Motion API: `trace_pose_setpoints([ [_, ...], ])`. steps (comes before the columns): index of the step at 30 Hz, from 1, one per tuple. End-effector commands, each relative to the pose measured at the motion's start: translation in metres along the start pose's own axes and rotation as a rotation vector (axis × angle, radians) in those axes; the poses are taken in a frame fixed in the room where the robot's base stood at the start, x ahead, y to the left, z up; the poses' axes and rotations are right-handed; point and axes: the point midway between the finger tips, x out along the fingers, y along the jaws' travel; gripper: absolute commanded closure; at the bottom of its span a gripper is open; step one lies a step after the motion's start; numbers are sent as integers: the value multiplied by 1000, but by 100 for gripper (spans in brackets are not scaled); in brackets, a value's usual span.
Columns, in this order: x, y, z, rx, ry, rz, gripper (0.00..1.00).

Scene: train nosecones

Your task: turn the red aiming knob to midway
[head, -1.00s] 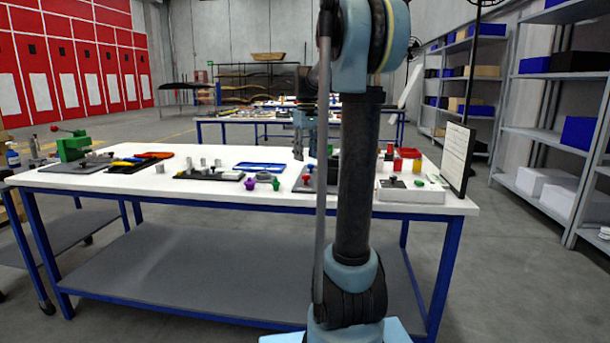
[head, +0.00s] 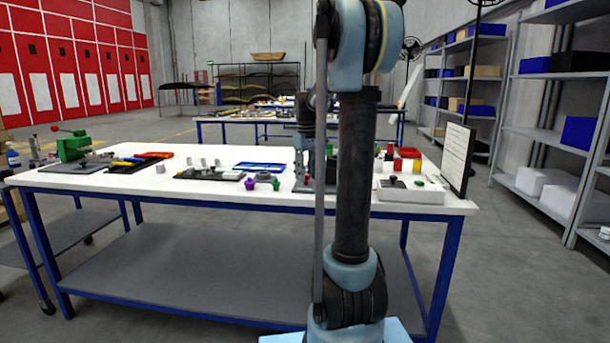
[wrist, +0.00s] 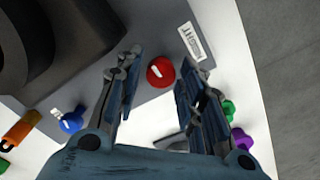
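The red aiming knob (wrist: 161,72) is a round red ball top in the wrist view, over a dark grey plate (wrist: 152,105) beside a white printed label (wrist: 191,42). My gripper (wrist: 157,64) is open, with one finger on either side of the knob. There are gaps between the knob and both fingers, and I see no contact. The knob's pointer or mark cannot be made out, so its angle is unclear.
A blue knob (wrist: 70,122) is left of my gripper, with an orange part (wrist: 22,129) further left. Green (wrist: 228,110) and purple (wrist: 241,138) pieces are close to the right finger. A large dark block (wrist: 60,40) stands at upper left.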

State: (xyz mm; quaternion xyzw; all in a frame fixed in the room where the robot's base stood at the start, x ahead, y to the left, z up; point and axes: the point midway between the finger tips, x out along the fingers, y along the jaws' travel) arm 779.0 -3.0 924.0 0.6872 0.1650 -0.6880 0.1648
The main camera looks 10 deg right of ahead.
Motion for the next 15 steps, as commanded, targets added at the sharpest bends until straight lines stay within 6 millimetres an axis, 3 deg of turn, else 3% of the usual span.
trace_pose_setpoints([
  [1, 0, 0, 0, 0, 0, 0, 84],
  [3, 0, 0, 0, 0, 0, 0, 98],
  [15, 0, 1, 0, 47, 0, 1, 99],
])
